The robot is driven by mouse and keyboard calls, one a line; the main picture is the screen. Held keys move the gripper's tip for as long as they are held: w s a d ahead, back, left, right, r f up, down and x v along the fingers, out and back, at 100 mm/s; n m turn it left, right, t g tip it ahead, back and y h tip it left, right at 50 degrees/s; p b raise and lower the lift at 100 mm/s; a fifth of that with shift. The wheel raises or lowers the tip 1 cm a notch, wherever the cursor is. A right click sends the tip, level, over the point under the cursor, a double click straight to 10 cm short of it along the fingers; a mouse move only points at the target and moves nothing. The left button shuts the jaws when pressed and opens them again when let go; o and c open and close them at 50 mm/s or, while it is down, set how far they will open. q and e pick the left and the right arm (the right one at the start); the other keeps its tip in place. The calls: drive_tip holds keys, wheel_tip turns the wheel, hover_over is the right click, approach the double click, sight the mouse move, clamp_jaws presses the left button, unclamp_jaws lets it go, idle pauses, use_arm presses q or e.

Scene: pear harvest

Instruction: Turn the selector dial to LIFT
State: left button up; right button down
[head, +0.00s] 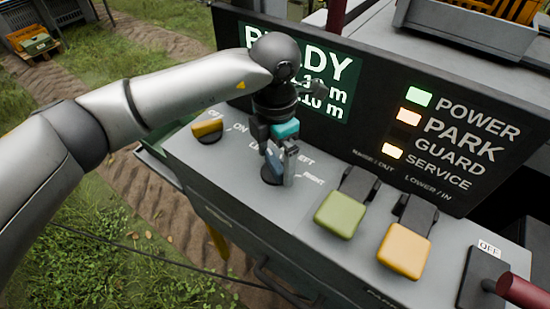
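The selector dial (271,174) is on the sloped grey control panel, a dark round base with a blue-grey grip. Lettering around it is partly covered; "RIGHT" and the end of a word like "LEFT" show to its right. My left gripper (280,167) points down at the dial, its fingers at the blue-grey grip. The fingers overlap the grip, so I cannot tell whether they are closed on it or where the dial points. My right gripper is not in view.
A yellow knob (207,131) is left of the dial. Green (340,214) and yellow (404,250) paddle levers are to the right. A red-handled switch (522,292) marked OFF is at lower right. The upright display (340,75) reads READY, partly covered by my arm.

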sight(275, 161)
use_arm(q)
wheel_tip(275, 161, up, 15)
idle(0.7)
idle(0.3)
